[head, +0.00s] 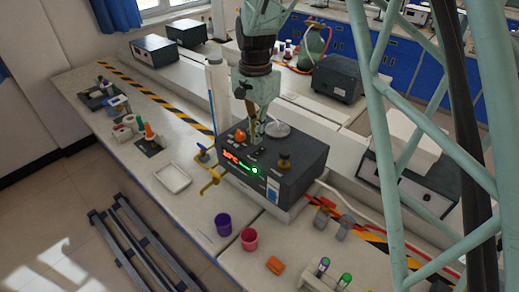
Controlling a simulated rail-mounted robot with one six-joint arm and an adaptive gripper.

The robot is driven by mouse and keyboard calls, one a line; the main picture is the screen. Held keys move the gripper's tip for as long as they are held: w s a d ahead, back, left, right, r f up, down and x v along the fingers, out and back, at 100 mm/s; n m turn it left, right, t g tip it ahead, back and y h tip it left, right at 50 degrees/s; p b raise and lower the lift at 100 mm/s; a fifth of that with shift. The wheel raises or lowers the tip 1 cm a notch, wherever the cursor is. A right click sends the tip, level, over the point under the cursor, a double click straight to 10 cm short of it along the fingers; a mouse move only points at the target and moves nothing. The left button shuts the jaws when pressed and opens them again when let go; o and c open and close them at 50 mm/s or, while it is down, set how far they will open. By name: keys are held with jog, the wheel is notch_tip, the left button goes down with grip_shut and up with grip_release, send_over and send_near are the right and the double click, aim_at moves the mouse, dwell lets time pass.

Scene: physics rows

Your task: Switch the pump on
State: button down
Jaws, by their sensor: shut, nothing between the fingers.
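The device that looks like the pump is a dark box (305,159) on the bench in the middle of the head view. Its front panel has a lit red display (231,156) and a lit green light (254,170). An orange knob (240,135) and a brass-coloured fitting (284,161) are on it. My gripper (257,141) points down over the box near its front edge, between the knob and the fitting. It is shut and empty. I cannot tell whether the fingertips touch the box, and they hide part of its top.
A yellow valve (210,178) stands left of the box, with a white tray (172,178) beyond it. A purple cup (223,224) and a pink cup (249,239) stand in front. A white upright column (217,95) rises close behind my gripper's left side.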

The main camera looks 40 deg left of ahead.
jog(key=shift+r+p, duration=0.4)
jog(key=shift+r, duration=0.5)
jog(key=shift+d, duration=0.1)
